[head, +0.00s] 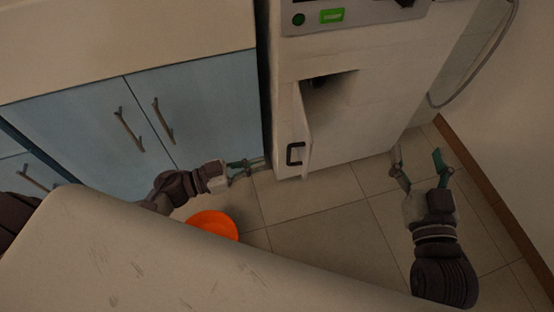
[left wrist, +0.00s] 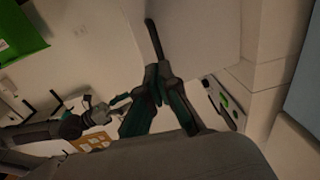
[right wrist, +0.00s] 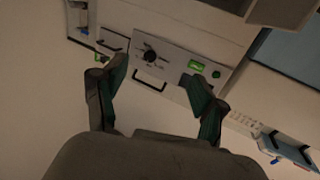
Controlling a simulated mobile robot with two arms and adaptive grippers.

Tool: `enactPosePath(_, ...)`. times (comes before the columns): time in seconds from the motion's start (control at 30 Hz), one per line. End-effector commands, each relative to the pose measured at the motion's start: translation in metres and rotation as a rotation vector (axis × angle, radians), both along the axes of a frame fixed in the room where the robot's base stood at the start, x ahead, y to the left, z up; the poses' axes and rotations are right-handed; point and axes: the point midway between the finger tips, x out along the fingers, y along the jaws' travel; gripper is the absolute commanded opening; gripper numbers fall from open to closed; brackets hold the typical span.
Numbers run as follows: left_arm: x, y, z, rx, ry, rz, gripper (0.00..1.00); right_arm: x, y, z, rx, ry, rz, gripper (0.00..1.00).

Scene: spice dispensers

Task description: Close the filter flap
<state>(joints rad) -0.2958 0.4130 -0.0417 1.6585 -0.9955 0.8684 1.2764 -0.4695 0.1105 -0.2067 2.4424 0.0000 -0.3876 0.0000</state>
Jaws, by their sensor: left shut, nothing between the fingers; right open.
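The filter flap (head: 304,128) is a pale panel with a black handle (head: 295,153), low on the front of the white machine (head: 372,100). It stands swung outward, and a dark opening (head: 330,92) shows beside it. My left gripper (head: 247,166) is shut and empty, low and just left of the flap in the head view. In the left wrist view its closed fingers (left wrist: 152,60) are in front of a pale surface I cannot identify for sure. My right gripper (head: 420,158) is open and empty, right of the machine's front. Its spread fingers (right wrist: 155,85) show in the right wrist view.
Blue cabinets (head: 200,105) stand left of the machine. A green START button (head: 332,15) is on the machine's panel. Tiled floor (head: 325,205) between the grippers is clear.

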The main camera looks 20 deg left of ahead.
Motion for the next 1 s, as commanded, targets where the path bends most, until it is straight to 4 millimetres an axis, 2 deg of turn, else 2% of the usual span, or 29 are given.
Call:
enactPosePath(0.03,0.007,-0.01,-0.001,-0.003,-0.005,-0.001,0.0,0.001,0.002,0.006,0.013,-0.051,0.003,0.71)
enactPosePath(0.2,0.023,-0.03,-0.002,-0.002,-0.003,0.0,0.0,-0.002,0.005,0.035,0.058,-0.216,0.013,0.71)
enactPosePath(0.4,0.032,-0.042,-0.001,-0.001,0.0,0.001,0.0,-0.007,0.007,0.055,0.088,-0.331,0.019,0.71)
enactPosePath(0.73,0.034,-0.045,-0.001,0.0,0.0,0.001,0.0,-0.008,0.007,0.061,0.095,-0.356,0.021,0.71)
enactPosePath(1.0,0.033,-0.046,0.0,-0.001,0.001,0.011,0.0,-0.006,0.006,0.055,0.084,-0.312,0.018,0.71)
